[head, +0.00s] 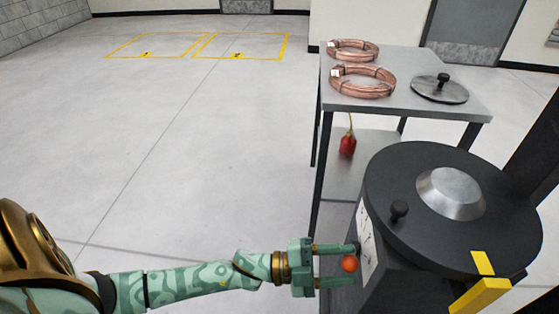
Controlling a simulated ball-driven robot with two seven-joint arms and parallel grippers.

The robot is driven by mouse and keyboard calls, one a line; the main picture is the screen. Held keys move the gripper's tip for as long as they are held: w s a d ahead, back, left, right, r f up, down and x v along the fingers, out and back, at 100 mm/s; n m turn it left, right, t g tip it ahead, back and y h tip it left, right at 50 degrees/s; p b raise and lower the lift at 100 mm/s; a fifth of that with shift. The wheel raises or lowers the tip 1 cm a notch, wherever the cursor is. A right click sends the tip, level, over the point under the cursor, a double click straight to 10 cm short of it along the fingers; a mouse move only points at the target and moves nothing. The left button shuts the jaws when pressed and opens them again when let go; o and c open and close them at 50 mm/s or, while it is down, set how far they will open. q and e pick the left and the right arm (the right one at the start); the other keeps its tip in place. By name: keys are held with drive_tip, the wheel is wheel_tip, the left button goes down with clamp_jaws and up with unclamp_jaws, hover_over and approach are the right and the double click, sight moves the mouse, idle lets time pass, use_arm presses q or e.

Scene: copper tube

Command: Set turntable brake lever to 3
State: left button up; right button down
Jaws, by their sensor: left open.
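The black turntable (400,205) with a silver centre cap stands at the lower right. A white scale plate (367,243) is on its left side; I cannot read its numbers. The brake lever shows as an orange ball knob (349,264) beside the plate; its stem is hidden. My left gripper (338,265) comes in from the left and is open, with one finger above and one below the knob. I cannot tell whether the fingers touch the knob. My right gripper is not in view.
A grey table (410,95) behind the turntable holds two copper coils (362,82) and a round plate with a black knob (440,88). A yellow block (482,294) is on the turntable's near side. The floor at left is clear.

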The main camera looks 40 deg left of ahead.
use_arm(q)
drive_tip(key=p+v, duration=0.2)
drive_tip(key=v, duration=1.2)
drive_tip(key=shift+s+a, duration=0.15)
drive_tip(key=shift+a, duration=0.15)
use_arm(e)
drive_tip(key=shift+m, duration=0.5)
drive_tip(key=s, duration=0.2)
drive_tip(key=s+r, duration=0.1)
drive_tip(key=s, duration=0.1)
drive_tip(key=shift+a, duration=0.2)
use_arm(q)
drive_tip(key=shift+d+f, duration=0.1)
